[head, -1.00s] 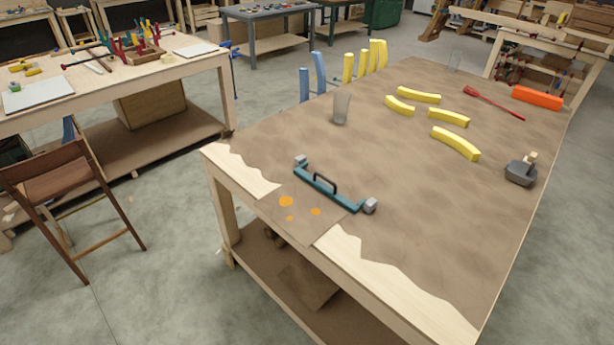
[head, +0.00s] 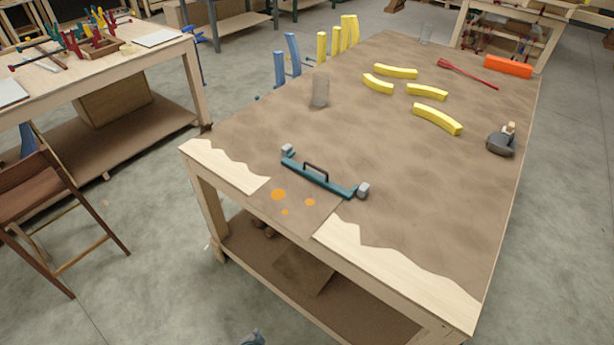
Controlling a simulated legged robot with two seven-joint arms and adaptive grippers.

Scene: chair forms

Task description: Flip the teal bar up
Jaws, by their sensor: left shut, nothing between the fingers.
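The teal bar (head: 325,180) lies between two grey end blocks near the front edge of the worktable. Its dark handle (head: 316,170) arches up from its middle. Just in front of it is a brown flap-like panel (head: 295,210) with several orange spots. Only a small tip of my left gripper (head: 252,337) shows at the bottom edge; it is shut and empty, well short of the bar and apart from it. My right gripper is out of view.
The worktable (head: 420,190) holds a clear glass (head: 320,90), several yellow curved pieces (head: 437,119), a red tool (head: 468,74), an orange block (head: 508,66) and a dark grey pot (head: 501,142). A brown chair (head: 40,195) stands left. Grey floor (head: 150,220) lies open between chair and table.

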